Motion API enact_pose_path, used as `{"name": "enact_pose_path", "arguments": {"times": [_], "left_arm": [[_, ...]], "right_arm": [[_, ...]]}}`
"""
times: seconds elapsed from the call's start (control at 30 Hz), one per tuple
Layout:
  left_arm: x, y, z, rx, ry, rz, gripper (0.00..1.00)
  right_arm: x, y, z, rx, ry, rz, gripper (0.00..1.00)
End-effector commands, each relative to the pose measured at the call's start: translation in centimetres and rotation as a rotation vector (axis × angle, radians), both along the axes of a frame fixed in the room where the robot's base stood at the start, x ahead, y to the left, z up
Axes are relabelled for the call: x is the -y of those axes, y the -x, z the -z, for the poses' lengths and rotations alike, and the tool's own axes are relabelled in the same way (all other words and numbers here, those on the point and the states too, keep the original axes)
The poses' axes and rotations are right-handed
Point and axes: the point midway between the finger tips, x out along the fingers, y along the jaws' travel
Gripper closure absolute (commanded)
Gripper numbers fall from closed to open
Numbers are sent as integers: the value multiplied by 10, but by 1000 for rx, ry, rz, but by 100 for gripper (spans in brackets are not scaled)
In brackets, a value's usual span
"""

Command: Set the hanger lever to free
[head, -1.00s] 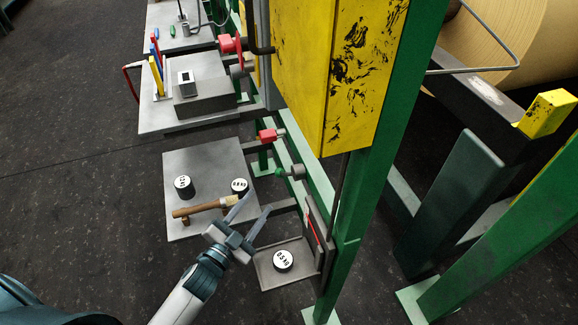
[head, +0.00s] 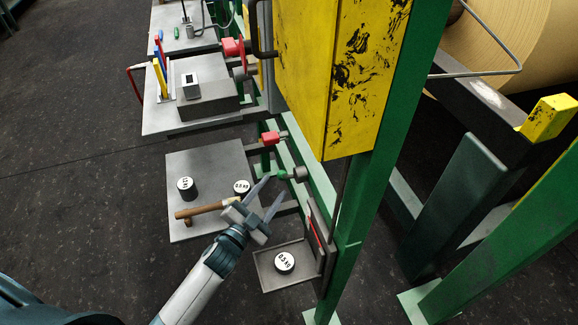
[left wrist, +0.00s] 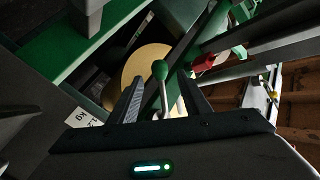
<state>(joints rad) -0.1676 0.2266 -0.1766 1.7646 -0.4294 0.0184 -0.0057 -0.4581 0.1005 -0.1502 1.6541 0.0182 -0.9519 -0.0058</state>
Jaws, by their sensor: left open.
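A short lever with a green ball knob (head: 283,175) sticks out from a grey round hub (head: 300,173) on the green frame; I take it for the hanger lever. It also shows in the left wrist view as a green knob on a pale stem (left wrist: 160,71). My left gripper (head: 272,187) is open, its fingertips just below and left of the knob in the head view. In the left wrist view the knob appears between the two fingers, with no clear contact. I cannot read any mark for the lever's position. My right gripper is not in view.
A red-handled part (head: 271,138) sits above the lever on the frame. A yellow panel (head: 345,90) hangs above right. A grey plate (head: 205,160) holds weights and a wooden-handled tool (head: 200,209). A tray (head: 262,264) with a weight (head: 284,262) lies below the gripper.

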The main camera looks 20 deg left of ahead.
Motion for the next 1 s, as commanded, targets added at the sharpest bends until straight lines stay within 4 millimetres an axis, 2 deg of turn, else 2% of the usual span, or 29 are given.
{"name": "enact_pose_path", "arguments": {"times": [0.2,0.5,0.7,1.0], "left_arm": [[9,-41,-1,1,2,-1,57],[20,-87,0,0,1,-1,57],[23,-102,0,-1,1,-1,57],[24,-105,0,-1,1,-1,57]], "right_arm": [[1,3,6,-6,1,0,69],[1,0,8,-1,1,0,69],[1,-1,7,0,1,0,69],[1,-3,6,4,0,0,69]]}}
